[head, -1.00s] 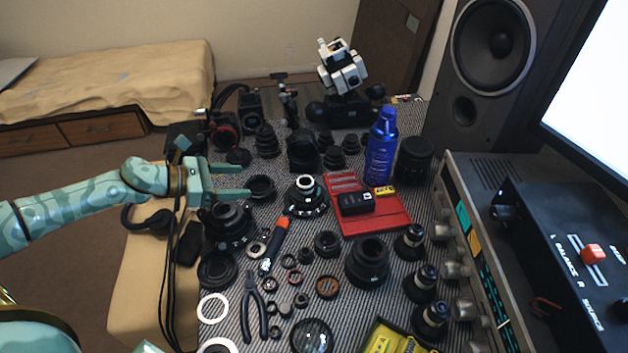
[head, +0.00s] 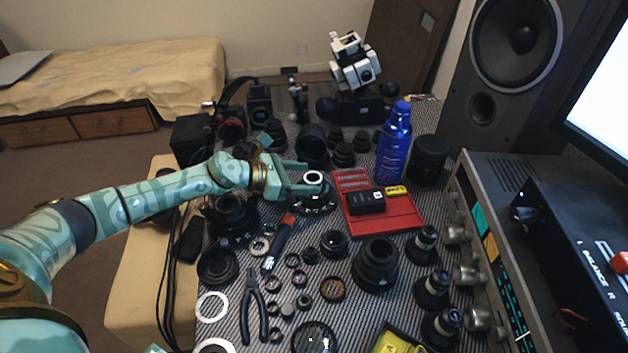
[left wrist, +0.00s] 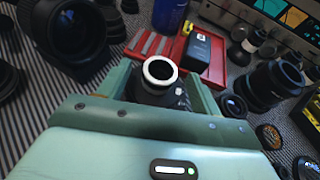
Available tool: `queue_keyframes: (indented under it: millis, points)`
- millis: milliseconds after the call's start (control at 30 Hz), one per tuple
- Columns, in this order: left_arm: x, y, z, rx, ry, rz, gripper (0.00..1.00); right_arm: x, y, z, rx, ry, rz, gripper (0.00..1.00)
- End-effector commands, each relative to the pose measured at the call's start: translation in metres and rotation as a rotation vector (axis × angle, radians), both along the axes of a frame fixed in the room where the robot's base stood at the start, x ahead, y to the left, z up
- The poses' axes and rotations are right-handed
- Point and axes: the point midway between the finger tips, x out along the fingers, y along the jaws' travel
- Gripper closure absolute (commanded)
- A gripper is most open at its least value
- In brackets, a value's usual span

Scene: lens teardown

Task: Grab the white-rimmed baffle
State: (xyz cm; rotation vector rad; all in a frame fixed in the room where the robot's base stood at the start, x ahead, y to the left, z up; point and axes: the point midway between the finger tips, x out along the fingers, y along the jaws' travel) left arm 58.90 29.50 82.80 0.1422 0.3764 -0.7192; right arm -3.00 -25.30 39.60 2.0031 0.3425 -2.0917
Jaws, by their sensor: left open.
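The white-rimmed baffle (head: 313,178) is a small dark ring with a white rim, on top of a black lens part (head: 318,202) on the striped mat. My left gripper (head: 309,179) reaches it from the left and is open, with its fingers at either side of the baffle. In the left wrist view the baffle (left wrist: 159,70) sits between the two green fingers (left wrist: 162,85); I cannot tell whether either finger touches it. The lens part (left wrist: 165,94) below is partly hidden by the gripper.
A red tray (head: 405,217) with a black box (head: 366,201) lies just right of the baffle. A blue bottle (head: 393,147) stands behind the tray.

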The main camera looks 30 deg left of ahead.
Motion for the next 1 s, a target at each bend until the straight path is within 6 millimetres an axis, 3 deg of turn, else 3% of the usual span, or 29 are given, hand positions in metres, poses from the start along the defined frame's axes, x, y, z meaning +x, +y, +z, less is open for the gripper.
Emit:
queue_keyframes:
  millis: [233, 400, 800, 1000]
  points:
    - [0.002, -0.001, -0.001, 0.000, 0.000, 0.000, 0.35, 0.001, -0.001, 0.000, -0.002, -0.002, 0.000, 0.65]
    - [0.001, -0.001, -0.001, 0.000, 0.000, 0.000, 0.83, 0.001, -0.001, 0.000, -0.001, -0.003, 0.000, 0.65]
    - [0.001, -0.001, 0.000, 0.000, 0.000, 0.001, 0.83, 0.002, -0.001, 0.000, -0.001, -0.003, -0.001, 0.65]
    - [0.002, 0.003, 0.011, 0.001, -0.002, 0.003, 0.83, 0.004, 0.002, 0.006, 0.002, -0.008, -0.002, 0.65]
